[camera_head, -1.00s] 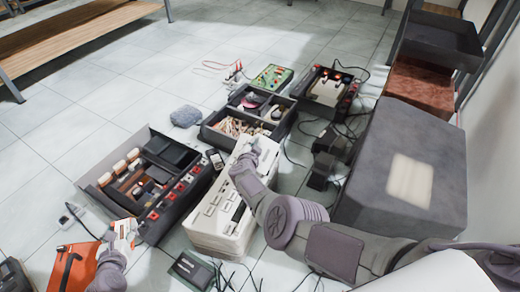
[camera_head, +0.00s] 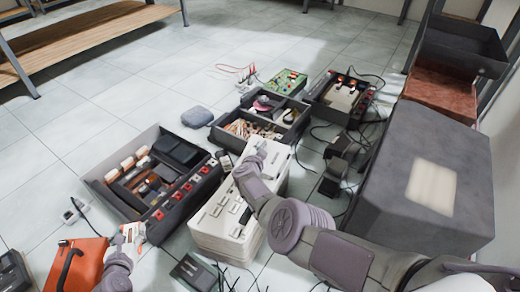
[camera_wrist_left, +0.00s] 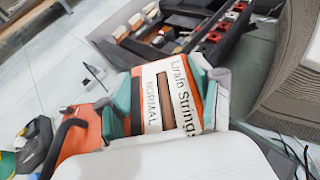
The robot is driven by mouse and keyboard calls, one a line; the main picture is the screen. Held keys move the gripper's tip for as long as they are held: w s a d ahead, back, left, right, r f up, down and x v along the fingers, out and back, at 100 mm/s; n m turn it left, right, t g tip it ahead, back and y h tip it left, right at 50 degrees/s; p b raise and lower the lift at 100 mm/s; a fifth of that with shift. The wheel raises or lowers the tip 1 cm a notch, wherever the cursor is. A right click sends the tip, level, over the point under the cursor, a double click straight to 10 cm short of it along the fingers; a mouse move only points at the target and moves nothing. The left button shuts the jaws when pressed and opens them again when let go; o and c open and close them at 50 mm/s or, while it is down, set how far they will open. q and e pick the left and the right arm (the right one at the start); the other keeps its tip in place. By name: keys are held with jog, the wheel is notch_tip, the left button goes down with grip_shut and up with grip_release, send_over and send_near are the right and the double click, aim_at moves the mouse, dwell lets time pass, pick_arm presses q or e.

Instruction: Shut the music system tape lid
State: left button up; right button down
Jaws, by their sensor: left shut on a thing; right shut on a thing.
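A pale music system (camera_head: 224,218) with small keys on its top stands on the floor in the middle of the head view. My right gripper (camera_head: 258,150) is shut at its far end; the gripper hides the exact part it grips, and I cannot tell how far any lid is open. My left gripper (camera_head: 125,245) is shut on an orange and white cassette box (camera_wrist_left: 178,95) at the lower left. The left wrist view shows the words "NORMAL" and "Lirato Strings" on that box, between two teal finger pads.
A dark open unit (camera_head: 110,196) with red buttons lies left of the pale one. A divided tray (camera_head: 212,134) and another dark device (camera_head: 322,112) stand behind. A big grey box (camera_head: 400,205) blocks the right. Cables lie between. Tiles at the upper left are clear.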

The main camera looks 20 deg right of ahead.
jog(key=shift+d, duration=0.1)
jog(key=c, duration=1.2)
grip_release()
jog(key=shift+c, duration=0.2)
pick_arm(q)
jog(key=shift+r, duration=0.1)
